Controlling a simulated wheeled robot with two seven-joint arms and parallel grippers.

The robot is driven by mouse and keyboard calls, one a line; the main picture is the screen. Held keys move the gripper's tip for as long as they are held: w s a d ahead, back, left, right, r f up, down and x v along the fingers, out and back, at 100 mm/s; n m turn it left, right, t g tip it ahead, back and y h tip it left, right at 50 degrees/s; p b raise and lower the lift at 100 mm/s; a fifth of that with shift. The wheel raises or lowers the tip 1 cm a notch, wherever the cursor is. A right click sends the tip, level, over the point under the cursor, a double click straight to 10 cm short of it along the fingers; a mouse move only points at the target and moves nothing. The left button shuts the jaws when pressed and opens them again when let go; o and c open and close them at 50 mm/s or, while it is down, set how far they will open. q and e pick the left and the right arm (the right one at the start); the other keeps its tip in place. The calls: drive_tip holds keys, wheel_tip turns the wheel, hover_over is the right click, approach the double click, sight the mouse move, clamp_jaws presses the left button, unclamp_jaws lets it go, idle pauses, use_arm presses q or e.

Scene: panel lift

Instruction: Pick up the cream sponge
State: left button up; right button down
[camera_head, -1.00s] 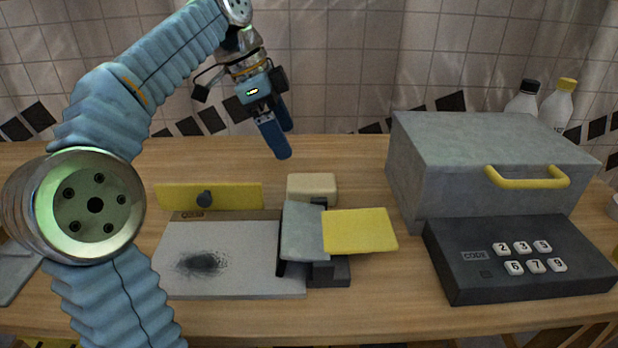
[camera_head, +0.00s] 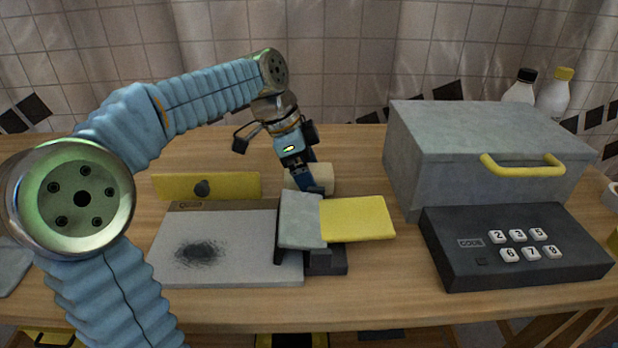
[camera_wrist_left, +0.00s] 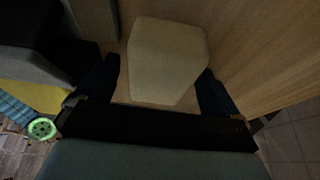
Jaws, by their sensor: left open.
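The cream sponge (camera_head: 323,178) lies on the wooden table, behind the grey and yellow panels, and is partly hidden by my left gripper (camera_head: 310,188) in the head view. In the left wrist view the sponge (camera_wrist_left: 165,60) is a pale block between the two dark fingers of the left gripper (camera_wrist_left: 155,92). The fingers are open, one on each side of it, and gaps seem to remain. My right gripper is in neither view.
A grey panel (camera_head: 301,221) and a yellow panel (camera_head: 357,219) stand just in front of the sponge. A grey box (camera_head: 440,170) with a yellow handle (camera_head: 522,166) and a code keypad (camera_head: 515,258) are to the right. A smudged white board (camera_head: 225,260) lies left.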

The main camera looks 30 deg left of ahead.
sight(317, 171)
use_arm(q)
drive_tip(key=shift+f, duration=0.2)
drive_tip(key=shift+c, duration=0.2)
drive_tip(key=c, duration=1)
drive_tip(key=shift+r, duration=0.1)
drive_tip(key=shift+r, duration=0.45)
wheel_tip(317, 171, up, 3)
drive_tip(key=shift+s+d+r, duration=0.15)
drive_tip(key=s+d+r+b, duration=0.1)
drive_tip(key=s+d+r, duration=0.6)
drive_tip(key=s+r, duration=0.2)
drive_tip(key=shift+s+d, duration=0.25)
drive_tip(key=shift+s, duration=0.95)
